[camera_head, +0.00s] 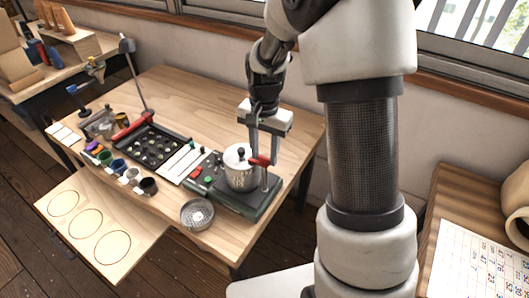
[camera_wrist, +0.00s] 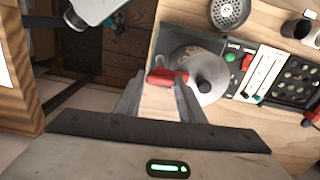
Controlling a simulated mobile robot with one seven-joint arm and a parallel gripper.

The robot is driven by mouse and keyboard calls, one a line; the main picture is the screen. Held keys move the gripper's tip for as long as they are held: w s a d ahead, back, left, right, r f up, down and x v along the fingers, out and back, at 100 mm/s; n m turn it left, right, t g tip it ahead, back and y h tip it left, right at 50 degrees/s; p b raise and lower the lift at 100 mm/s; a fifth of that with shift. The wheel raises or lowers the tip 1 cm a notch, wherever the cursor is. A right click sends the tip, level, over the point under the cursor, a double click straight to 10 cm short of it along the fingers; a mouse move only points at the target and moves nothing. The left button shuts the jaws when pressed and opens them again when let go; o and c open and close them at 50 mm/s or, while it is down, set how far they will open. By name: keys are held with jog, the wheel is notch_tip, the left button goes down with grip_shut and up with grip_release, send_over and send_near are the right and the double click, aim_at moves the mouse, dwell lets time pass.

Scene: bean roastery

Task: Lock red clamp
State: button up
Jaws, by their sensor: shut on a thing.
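The red clamp (camera_head: 261,161) is a short red handle beside the silver lidded canister (camera_head: 240,173) on a dark green-edged base (camera_head: 240,203). My gripper (camera_head: 264,152) reaches down over the right side of this base, its fingers at the red clamp. In the wrist view, the red clamp (camera_wrist: 167,76) shows between the fingertips of my gripper (camera_wrist: 158,82), in front of the canister (camera_wrist: 195,78). The gripper is shut on the clamp. The fingers hide part of the clamp, so its exact angle is hard to tell.
Left of the base are red and green buttons (camera_head: 202,178), a white-strip panel (camera_head: 182,162) and a dark tray of round wells (camera_head: 155,146) with another red handle (camera_head: 134,125). A perforated metal bowl (camera_head: 197,214) stands at the table's front edge. Several small cups line the left front.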

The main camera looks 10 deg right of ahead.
aim_at(265, 157)
jog(key=shift+m, duration=0.5)
jog(key=o, duration=1)
jog(key=shift+o, duration=0.2)
notch_tip(265, 157, up, 18)
jog(key=p, duration=0.1)
jog(key=shift+f+p, duration=0.25)
jog(key=shift+p, duration=0.05)
